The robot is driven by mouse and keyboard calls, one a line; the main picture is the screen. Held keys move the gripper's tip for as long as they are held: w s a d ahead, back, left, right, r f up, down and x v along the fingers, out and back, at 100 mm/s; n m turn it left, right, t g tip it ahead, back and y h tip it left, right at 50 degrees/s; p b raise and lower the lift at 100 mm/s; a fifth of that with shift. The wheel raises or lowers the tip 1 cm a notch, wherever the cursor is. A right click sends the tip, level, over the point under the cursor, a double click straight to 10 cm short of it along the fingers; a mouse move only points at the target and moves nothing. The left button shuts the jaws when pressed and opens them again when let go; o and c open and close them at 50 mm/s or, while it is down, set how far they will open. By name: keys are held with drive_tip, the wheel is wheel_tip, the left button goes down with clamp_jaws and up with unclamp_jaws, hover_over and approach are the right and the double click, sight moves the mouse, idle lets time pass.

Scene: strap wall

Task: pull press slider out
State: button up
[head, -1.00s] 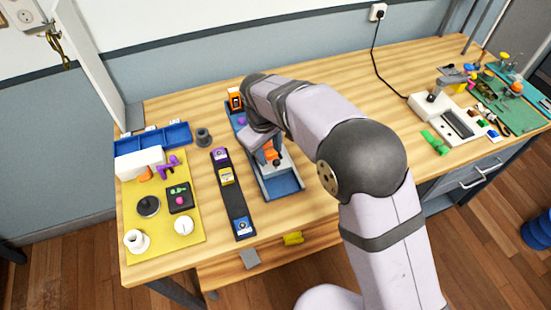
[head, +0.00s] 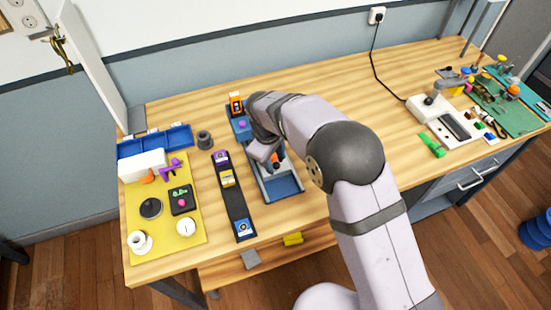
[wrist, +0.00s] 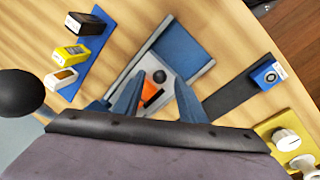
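The press is a blue base (head: 286,188) with a pale grey slider plate, and it stands on the wooden bench. The slider carries a black round knob (wrist: 159,76) and an orange block (wrist: 151,93). My gripper (wrist: 157,98) is over the press, pointing down. In the wrist view its two blue-grey fingers are apart, with the orange block showing between them and the knob just beyond. I cannot tell whether a finger touches the slider. In the head view my gripper (head: 266,153) and wrist hide the rear of the press.
A dark strip (head: 236,207) with small coloured blocks lies left of the press. Further left is a yellow board (head: 165,241) with knobs and parts.

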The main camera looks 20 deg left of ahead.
drive_tip(key=shift+w+f, duration=0.15)
drive_tip(key=shift+f, duration=0.55)
drive_tip(key=shift+c, duration=0.5)
clamp_jaws()
drive_tip(key=shift+s+d+b, duration=0.6)
drive_tip(key=shift+s+d, duration=3.4)
drive_tip(key=shift+o, duration=0.5)
unclamp_jaws()
drive_tip(key=shift+d, duration=0.1)
drive_tip(key=shift+s, duration=0.1)
